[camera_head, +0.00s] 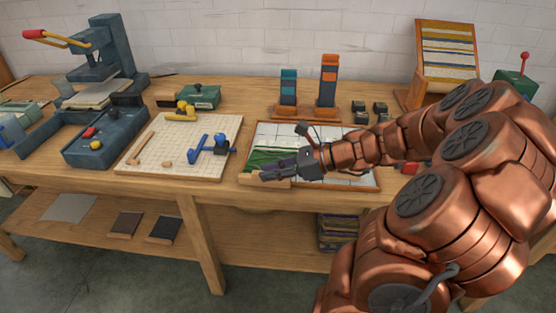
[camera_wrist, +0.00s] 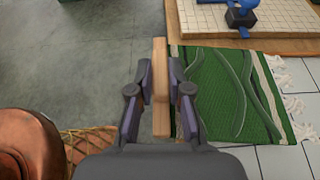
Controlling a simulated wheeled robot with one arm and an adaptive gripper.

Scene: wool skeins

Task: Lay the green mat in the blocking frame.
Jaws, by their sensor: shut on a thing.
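The green mat (camera_head: 268,160) with darker wavy lines is over the left part of the blocking frame (camera_head: 334,186), a wooden-rimmed tray with a white tiled bed. In the wrist view the mat (camera_wrist: 222,95) looks flat, with a pale band and white fringe at its right end. A wooden bar (camera_wrist: 160,88) runs along the mat's left edge. My gripper (camera_wrist: 161,72) is shut on this bar. In the head view my gripper (camera_head: 268,174) is at the frame's front left and hides part of the mat. I cannot tell whether the bar touches the rim.
A pegboard (camera_head: 165,150) with blue and yellow clamps lies just left of the frame. Two upright holders (camera_head: 328,82) and several small dark blocks (camera_head: 370,108) stand behind it. A press (camera_head: 100,60) is at the far left. The frame's right half has bare tiles.

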